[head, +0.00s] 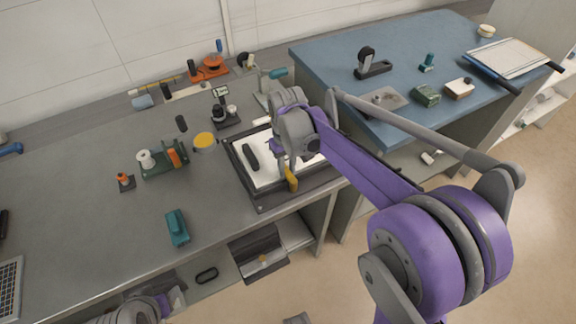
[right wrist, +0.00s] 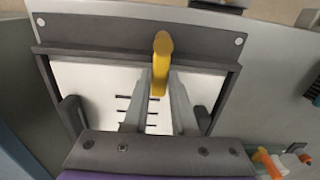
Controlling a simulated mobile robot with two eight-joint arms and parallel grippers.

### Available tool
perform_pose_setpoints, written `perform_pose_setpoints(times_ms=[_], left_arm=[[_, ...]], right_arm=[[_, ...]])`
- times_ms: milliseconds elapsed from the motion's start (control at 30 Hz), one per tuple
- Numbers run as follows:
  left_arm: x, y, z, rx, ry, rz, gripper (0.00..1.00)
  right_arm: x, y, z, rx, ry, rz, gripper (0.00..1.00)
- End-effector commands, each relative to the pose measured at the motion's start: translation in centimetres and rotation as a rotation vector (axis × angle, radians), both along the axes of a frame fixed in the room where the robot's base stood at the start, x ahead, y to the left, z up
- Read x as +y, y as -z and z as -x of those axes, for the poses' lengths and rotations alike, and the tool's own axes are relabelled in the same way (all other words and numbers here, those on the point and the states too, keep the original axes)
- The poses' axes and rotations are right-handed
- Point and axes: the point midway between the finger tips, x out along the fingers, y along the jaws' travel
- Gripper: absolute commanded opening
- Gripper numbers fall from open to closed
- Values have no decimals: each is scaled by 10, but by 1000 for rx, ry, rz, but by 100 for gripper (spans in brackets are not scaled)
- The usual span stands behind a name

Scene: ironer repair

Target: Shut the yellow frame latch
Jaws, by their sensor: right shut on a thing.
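The yellow frame latch (head: 291,180) is at the front edge of the dark frame (head: 262,200) on the grey workbench. In the right wrist view the latch (right wrist: 162,62) stands upright in the picture against the frame's dark bar (right wrist: 100,33). My right gripper (right wrist: 160,88) is shut on the latch, with one finger on each side of it. In the head view the wrist hides part of the frame and the fingers. A white panel (head: 270,176) lies inside the frame. Only a piece of my left arm shows at the lower left; its gripper is not visible.
A yellow-topped tin (head: 204,142), a green spool stand (head: 163,160) and a teal block (head: 176,227) stand left of the frame. A blue table (head: 330,60) with small items adjoins at the right. The bench's left front is mostly clear.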

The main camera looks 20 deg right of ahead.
Motion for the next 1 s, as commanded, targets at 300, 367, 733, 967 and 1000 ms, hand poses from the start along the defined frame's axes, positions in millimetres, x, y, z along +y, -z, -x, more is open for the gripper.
perform_pose_setpoints(times_ms=[300,367,733,967,1000], left_arm=[[0,0,0,0,0,0,58],[0,0,0,0,0,0,58],[0,0,0,0,0,0,58],[0,-1,0,0,0,0,58],[0,-1,0,-1,0,0,58]], right_arm=[[1,0,0,-1,-9,0,0],[1,0,0,-1,-8,0,0],[0,0,0,0,-7,0,55],[0,-7,0,0,-6,0,55],[0,-11,0,0,-6,0,55]])
